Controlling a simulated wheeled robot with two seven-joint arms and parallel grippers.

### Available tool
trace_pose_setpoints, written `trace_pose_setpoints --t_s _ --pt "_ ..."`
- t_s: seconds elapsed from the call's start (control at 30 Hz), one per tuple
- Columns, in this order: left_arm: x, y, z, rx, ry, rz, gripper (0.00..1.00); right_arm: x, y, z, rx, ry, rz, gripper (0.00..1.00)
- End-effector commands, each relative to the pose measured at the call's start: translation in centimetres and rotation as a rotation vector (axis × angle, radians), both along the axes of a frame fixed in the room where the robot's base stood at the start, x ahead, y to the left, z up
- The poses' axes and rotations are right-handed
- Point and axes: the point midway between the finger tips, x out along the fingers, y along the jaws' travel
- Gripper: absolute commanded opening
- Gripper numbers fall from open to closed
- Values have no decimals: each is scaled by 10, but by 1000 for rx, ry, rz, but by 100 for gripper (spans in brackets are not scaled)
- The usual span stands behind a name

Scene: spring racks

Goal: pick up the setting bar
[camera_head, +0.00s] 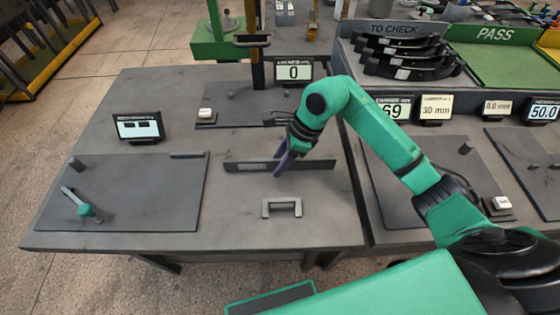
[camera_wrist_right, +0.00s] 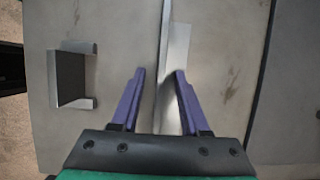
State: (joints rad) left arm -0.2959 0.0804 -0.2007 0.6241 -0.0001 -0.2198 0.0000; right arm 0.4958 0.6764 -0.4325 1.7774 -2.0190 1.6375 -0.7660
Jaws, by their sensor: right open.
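A long, thin dark bar (camera_head: 318,164), which I take to be the setting bar, lies across the middle of the grey table. A pale label shows on its left part. In the right wrist view the bar (camera_wrist_right: 178,52) runs lengthwise up the picture, between the finger lines. My right gripper (camera_head: 284,165) points down over the bar's middle with its purple fingers. The fingers also show in the right wrist view (camera_wrist_right: 157,98), spread apart, with the bar between them and a gap on each side. Whether the fingertips reach the table is unclear. My left gripper is out of view.
A grey U-shaped bracket (camera_head: 282,208) stands in front of the bar, left of the fingers in the wrist view (camera_wrist_right: 73,76). A dark plate (camera_head: 135,205) with a green-knobbed lever lies left. A small display (camera_head: 138,127) and a "0" readout (camera_head: 293,71) stand behind.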

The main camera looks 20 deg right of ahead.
Motion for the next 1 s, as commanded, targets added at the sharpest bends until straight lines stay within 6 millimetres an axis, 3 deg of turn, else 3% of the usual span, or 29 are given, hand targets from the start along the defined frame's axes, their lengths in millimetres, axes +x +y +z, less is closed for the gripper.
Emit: trace_pose_setpoints --t_s 0.03,0.13,1.0 --pt "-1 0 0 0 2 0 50 0 0 0 0 0 0 37" --pt "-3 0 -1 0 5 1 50 0 0 0 0 0 0 0" --pt "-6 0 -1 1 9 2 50 0 0 1 1 -2 -2 0"
